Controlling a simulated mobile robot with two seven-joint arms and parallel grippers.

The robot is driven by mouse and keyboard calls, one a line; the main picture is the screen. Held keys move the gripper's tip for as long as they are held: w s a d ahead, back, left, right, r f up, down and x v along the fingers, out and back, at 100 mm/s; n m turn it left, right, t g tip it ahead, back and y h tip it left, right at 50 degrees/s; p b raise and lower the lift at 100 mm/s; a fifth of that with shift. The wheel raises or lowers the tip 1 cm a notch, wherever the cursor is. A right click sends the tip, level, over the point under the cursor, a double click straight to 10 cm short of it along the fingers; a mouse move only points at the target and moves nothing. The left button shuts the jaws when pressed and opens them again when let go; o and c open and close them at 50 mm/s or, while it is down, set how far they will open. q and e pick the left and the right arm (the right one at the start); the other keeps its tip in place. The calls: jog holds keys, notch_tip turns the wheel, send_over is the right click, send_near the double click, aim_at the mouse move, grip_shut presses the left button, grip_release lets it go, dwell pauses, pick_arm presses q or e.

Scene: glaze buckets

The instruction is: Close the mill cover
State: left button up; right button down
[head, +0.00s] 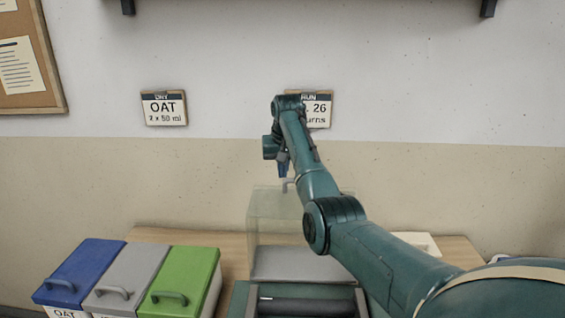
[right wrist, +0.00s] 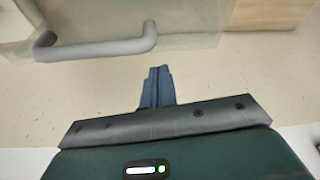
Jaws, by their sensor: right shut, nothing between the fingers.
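The mill (head: 238,300) stands at the bottom centre of the head view, with a dark roller and a grey panel behind it. Its see-through cover (head: 265,222) stands raised above the panel, leaving the roller exposed. A grey bar handle (right wrist: 95,48) is on the cover in the right wrist view; part of it also shows in the head view (head: 288,184). My right gripper (head: 283,175) is at the cover's top, close to the handle. Its blue fingers (right wrist: 158,72) are shut and empty, pointing just below the handle's right end. My left gripper is out of view.
Bins with blue (head: 80,268), grey (head: 128,272) and green (head: 183,277) lids stand left of the mill. A wooden table (head: 230,250) lies under them, against the wall. My right arm hides part of the cover and the table's right side.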

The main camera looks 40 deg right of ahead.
jog(key=shift+s+a, duration=0.3)
jog(key=shift+s, duration=0.25)
jog(key=shift+s+a, duration=0.3)
jog(key=shift+s, duration=0.2)
